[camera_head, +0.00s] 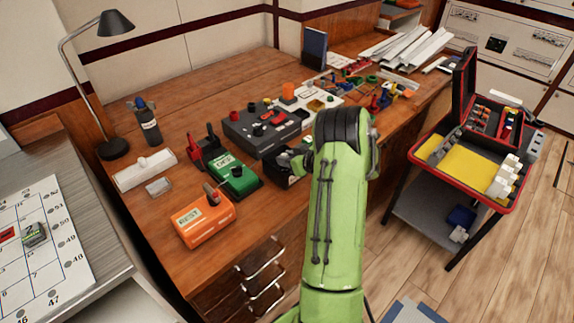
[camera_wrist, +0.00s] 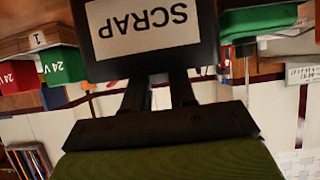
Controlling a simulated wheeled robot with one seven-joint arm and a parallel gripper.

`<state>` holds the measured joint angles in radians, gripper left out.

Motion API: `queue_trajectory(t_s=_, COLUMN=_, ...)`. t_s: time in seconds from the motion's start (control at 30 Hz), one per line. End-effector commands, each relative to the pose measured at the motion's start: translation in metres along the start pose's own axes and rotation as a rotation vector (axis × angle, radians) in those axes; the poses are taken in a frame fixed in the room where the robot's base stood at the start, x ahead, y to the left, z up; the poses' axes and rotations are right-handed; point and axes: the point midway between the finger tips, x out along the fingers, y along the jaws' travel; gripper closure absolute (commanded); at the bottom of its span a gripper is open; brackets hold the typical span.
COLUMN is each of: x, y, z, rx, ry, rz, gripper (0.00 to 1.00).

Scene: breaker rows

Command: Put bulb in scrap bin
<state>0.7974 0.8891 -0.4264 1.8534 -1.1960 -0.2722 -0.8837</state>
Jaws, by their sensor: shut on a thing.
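The scrap bin (camera_wrist: 205,57) is a black box with a white SCRAP label, seen upside down in the wrist view. In the head view a dark box (camera_head: 284,180), which seems to be this bin, stands beside the green box, partly behind my arm. My gripper (camera_wrist: 158,88) reaches over the bin's rim, and the near wall hides its fingertips. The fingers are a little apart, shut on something. That fits the bulb, but no bulb shows in either view.
A green box (camera_head: 233,173) and an orange box (camera_head: 203,220) stand left of the bin on the wooden bench. A dark grey control box (camera_head: 262,130) stands behind. A lamp (camera_head: 113,25) and a dark bottle (camera_head: 147,123) stand farther left. A red-edged cart (camera_head: 415,158) is at the right.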

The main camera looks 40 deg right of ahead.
Motion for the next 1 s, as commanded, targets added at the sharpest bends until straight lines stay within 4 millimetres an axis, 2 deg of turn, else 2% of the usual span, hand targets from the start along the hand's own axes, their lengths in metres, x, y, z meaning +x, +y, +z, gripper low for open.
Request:
queue_trajectory(t_s=0.03, x=0.006, y=0.0, z=0.011, rx=0.001, ry=-0.003, rz=-0.001, gripper=1.0)
queue_trajectory(t_s=0.07, x=0.007, y=0.0, z=0.013, rx=0.001, ry=-0.002, rz=0.0, gripper=1.0)
queue_trajectory(t_s=0.27, x=0.006, y=0.0, z=0.011, rx=-0.001, ry=-0.001, rz=0.001, gripper=1.0)
queue_trajectory(t_s=0.83, x=0.013, y=-0.001, z=0.026, rx=0.002, ry=-0.009, rz=-0.001, gripper=1.0)
queue_trajectory(t_s=0.87, x=0.013, y=-0.001, z=0.026, rx=0.002, ry=-0.011, rz=-0.002, gripper=0.73)
queue_trajectory(t_s=1.0, x=0.012, y=-0.001, z=0.027, rx=0.005, ry=-0.015, rz=-0.004, gripper=0.51)
